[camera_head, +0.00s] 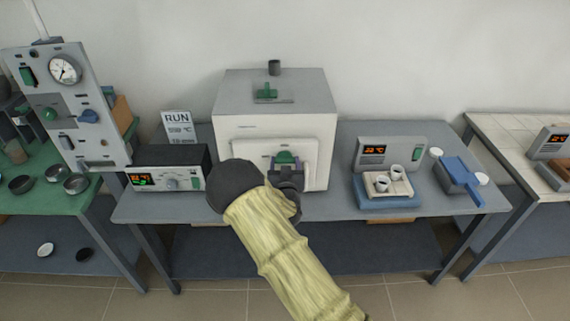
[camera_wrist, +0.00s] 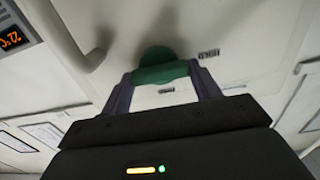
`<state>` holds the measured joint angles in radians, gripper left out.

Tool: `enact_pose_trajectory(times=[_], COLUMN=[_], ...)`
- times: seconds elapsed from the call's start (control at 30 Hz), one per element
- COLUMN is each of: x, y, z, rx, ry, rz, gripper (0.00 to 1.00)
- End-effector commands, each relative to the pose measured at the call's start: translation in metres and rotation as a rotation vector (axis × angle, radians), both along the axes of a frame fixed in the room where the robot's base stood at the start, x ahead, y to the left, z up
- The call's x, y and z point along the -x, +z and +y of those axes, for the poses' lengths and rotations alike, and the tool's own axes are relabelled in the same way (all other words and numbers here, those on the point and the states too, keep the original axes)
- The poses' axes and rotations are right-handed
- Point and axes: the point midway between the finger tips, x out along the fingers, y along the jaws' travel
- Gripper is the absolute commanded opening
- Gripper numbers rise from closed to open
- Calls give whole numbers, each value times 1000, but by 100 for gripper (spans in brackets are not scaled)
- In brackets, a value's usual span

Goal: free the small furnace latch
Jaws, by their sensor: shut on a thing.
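The small furnace (camera_head: 322,122) is a white and grey box in the middle of the table, and its front door (camera_head: 248,146) looks closed. A green latch handle (camera_head: 286,157) sits on the door. My gripper (camera_head: 287,172) is at the door front, just below and against the green handle. In the wrist view the green latch handle (camera_wrist: 160,72) lies between the two fingers of my gripper (camera_wrist: 162,88), which are closed on its sides. My arm and dark wrist hide the lower left part of the door.
A controller box (camera_head: 168,171) stands left of the furnace, with a RUN sign (camera_head: 178,126) behind it. To the right are a grey unit (camera_head: 400,152), a tray with white cups (camera_head: 388,184) on a blue block, and a blue tool (camera_head: 460,176). A gauge panel (camera_head: 66,105) stands far left.

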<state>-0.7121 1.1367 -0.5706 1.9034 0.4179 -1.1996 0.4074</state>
Motion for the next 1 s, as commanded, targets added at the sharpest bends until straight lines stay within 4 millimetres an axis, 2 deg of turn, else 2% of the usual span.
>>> enact_pose_trajectory(times=[0.37,1.0], x=[0,0], y=[-3,-8], z=[-1,-4], rx=[-143,-712], ry=[-1,1], rz=[-2,-4], gripper=[39,39])
